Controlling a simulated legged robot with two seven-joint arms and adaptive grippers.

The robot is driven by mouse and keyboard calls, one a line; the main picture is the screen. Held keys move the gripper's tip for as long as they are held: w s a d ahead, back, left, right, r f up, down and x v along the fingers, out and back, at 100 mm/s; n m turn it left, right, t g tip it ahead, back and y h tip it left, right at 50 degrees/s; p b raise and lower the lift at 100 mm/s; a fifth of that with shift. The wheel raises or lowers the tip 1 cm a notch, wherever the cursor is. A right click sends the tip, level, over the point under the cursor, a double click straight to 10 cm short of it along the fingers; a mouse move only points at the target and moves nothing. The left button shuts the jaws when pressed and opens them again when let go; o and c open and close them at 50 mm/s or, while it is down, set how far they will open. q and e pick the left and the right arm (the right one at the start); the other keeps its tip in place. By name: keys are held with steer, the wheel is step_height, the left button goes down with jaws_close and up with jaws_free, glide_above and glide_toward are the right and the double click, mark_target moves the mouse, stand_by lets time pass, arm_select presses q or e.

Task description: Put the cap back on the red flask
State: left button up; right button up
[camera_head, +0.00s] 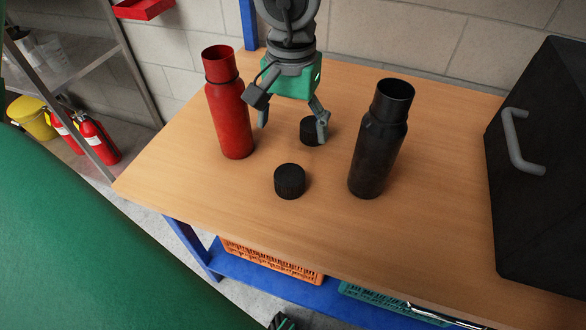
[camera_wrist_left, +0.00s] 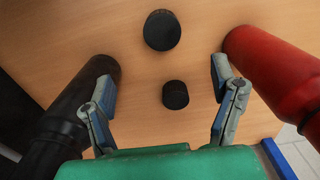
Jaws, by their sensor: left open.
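The red flask (camera_head: 231,115) stands upright and uncapped at the left of the table; its side shows at the right of the left wrist view (camera_wrist_left: 275,65). A black flask (camera_head: 378,145), also uncapped, stands to the right. Two black ribbed caps lie on the wood between them: a larger front cap (camera_head: 290,181) and a smaller rear cap (camera_head: 310,131). My left gripper (camera_head: 292,128) points down, open and empty, above the rear cap. In the left wrist view the smaller cap (camera_wrist_left: 175,95) shows between the fingers and the larger cap (camera_wrist_left: 162,30) beyond them.
A dark case with a grey handle (camera_head: 522,145) stands at the table's right. The wooden tabletop (camera_head: 440,200) is clear around the caps. Orange (camera_head: 270,262) and teal (camera_head: 390,302) crates sit on the blue shelf below. Fire extinguishers (camera_head: 95,138) stand at the far left.

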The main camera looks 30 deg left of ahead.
mark_target(289, 174)
arm_select(q)
steer(key=f+b, duration=0.1)
steer(key=f, duration=0.1)
steer(key=f+b, duration=0.1)
steer(key=f, duration=0.2)
steer(key=f+b, duration=0.1)
steer(key=f, duration=0.2)
steer(key=shift+a+f, duration=0.2)
steer(key=shift+a, duration=0.1)
steer(key=shift+f, duration=0.2)
steer(key=shift+d, duration=0.15)
step_height(289, 174, down, 5)
steer(key=b, duration=0.2)
steer(key=shift+s+f+b, duration=0.1)
steer(key=shift+s+b, duration=0.05)
steer(key=shift+b, duration=0.25)
steer(key=c, duration=1.2)
